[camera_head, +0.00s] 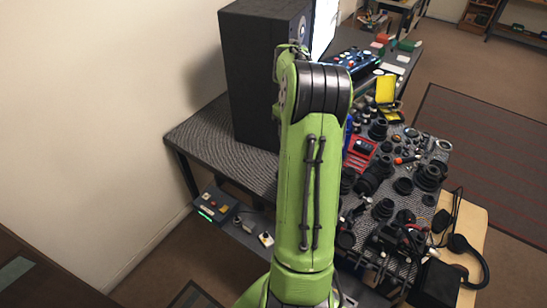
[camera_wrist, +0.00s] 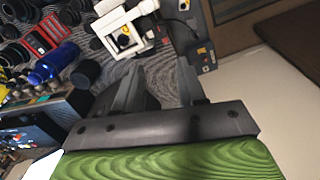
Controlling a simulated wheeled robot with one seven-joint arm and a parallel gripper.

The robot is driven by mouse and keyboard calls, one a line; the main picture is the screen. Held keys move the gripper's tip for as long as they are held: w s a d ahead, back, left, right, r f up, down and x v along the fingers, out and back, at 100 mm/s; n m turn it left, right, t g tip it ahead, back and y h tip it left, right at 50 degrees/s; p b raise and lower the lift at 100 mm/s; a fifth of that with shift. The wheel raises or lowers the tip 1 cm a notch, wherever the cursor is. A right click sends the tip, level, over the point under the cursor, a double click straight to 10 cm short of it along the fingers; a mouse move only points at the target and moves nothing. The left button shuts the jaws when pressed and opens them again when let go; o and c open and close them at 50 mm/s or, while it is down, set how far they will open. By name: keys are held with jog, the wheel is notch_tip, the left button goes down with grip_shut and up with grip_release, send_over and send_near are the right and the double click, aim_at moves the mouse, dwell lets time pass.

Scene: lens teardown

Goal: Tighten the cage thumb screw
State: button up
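My gripper (camera_wrist: 158,78) shows in the wrist view with its two dark fingers apart and nothing between them. Beyond the fingertips is a white frame-like device (camera_wrist: 124,31) with a square opening and a dark round part inside. I cannot tell whether this is the cage, and no thumb screw can be made out. In the head view my green arm stands in front of the bench and hides my gripper and the white device.
The patterned bench (camera_head: 215,140) holds a tall black box (camera_head: 262,75) and many black lens parts (camera_head: 383,208) on the right. A blue cylinder (camera_wrist: 52,63) shows in the wrist view. A control box (camera_head: 215,205) with a green light sits low at left, near the wall.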

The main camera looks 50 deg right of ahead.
notch_tip(320, 180, down, 15)
jog(key=shift+s+f, duration=0.1)
jog(key=shift+f, duration=0.05)
jog(key=shift+a, duration=0.1)
jog(key=shift+c, duration=0.5)
grip_shut()
